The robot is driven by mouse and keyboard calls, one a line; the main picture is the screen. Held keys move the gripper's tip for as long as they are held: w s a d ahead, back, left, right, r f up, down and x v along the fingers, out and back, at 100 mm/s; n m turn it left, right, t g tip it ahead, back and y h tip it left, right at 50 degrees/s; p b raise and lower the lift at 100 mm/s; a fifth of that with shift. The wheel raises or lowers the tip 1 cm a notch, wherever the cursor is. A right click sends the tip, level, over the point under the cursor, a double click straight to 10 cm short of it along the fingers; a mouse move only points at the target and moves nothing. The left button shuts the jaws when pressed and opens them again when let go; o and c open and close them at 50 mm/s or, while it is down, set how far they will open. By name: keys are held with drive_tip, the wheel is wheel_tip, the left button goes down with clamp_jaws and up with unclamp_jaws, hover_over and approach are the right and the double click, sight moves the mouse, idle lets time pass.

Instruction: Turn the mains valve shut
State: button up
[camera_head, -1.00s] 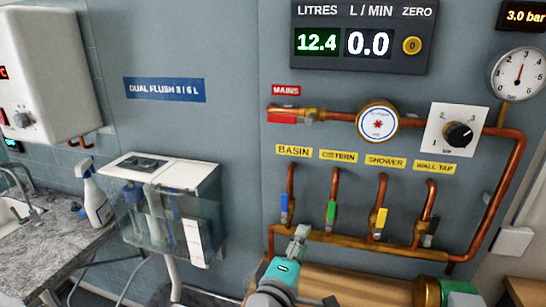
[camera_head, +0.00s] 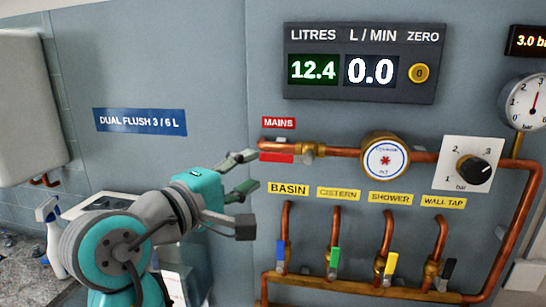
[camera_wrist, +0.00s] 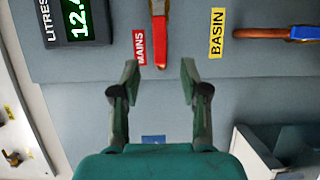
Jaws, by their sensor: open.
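The mains valve has a red lever (camera_head: 276,157) under the red MAINS label (camera_head: 278,123), lying along the copper pipe at the pipe's left end. My gripper (camera_head: 243,173) is open, just left of the lever and slightly below it in the head view. In the wrist view the red lever (camera_wrist: 160,42) points down toward the gap between my open fingertips (camera_wrist: 160,70). Its free end shows about level with the tips. I cannot tell how far the tips stand off the wall. Nothing is held.
A round meter (camera_head: 385,159) and a pressure knob (camera_head: 473,168) sit along the same pipe. Below are blue, green, yellow and black branch levers. The display (camera_head: 360,65) reads 12.4 litres and 0.0 L/min.

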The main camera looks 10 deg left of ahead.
sight(273, 158)
drive_tip(key=x, duration=0.8)
drive_tip(key=shift+w+d, duration=0.15)
drive_tip(key=shift+w, duration=0.15)
clamp_jaws()
